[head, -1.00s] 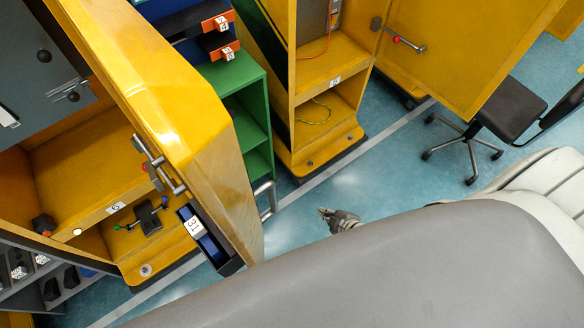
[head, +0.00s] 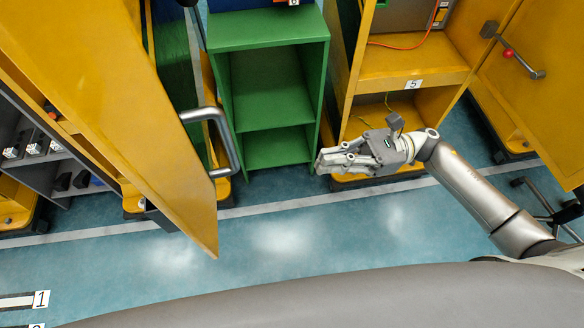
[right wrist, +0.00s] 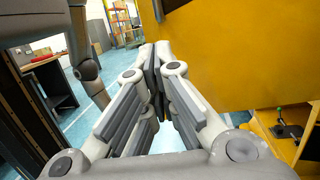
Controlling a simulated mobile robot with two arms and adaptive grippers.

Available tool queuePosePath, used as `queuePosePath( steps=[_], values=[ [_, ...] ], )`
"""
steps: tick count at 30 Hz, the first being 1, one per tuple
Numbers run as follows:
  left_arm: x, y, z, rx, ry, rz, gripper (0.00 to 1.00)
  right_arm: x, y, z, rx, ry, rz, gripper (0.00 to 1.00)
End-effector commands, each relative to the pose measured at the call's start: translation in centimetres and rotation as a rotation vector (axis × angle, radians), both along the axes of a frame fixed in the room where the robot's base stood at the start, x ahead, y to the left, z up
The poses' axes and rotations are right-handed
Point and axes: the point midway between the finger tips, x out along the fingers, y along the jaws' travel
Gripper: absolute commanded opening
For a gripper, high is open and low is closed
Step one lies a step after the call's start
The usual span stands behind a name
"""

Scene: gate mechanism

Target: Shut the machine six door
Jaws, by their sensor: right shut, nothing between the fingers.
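The machine six door is the large yellow panel (head: 110,95) at the left of the head view. It stands open, edge slanting down to the right, with a grey bar handle (head: 222,140) on its right side. My right gripper (head: 320,163) is shut and empty in front of the green shelf and machine five, to the right of the handle and apart from it. In the right wrist view, its closed fingers (right wrist: 158,62) point ahead, with a yellow panel (right wrist: 235,55) to their right. My left gripper is out of view.
A green shelf (head: 268,42) stands beyond the handle. The yellow machine marked 5 (head: 415,70) is to its right, with its own door (head: 535,85) open. Blue floor (head: 290,235) is clear between the six door's lower corner and my right arm.

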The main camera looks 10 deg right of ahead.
Motion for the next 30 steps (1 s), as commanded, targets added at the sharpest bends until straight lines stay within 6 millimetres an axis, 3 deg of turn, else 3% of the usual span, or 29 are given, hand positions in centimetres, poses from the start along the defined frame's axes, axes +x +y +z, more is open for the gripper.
queuePosePath(
  steps=[18, 24, 30],
  values=[
    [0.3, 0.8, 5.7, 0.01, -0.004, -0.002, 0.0, -1.3, 11.2, 2.9, 0.006, 0.007, -0.003, 0.0],
    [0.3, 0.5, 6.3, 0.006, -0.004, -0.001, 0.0, -1.5, 12.9, 2.9, 0.004, 0.006, -0.004, 0.0],
    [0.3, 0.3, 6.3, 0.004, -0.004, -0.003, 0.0, -1.6, 13.2, 2.8, 0.002, 0.006, -0.005, 0.0]
  ],
)
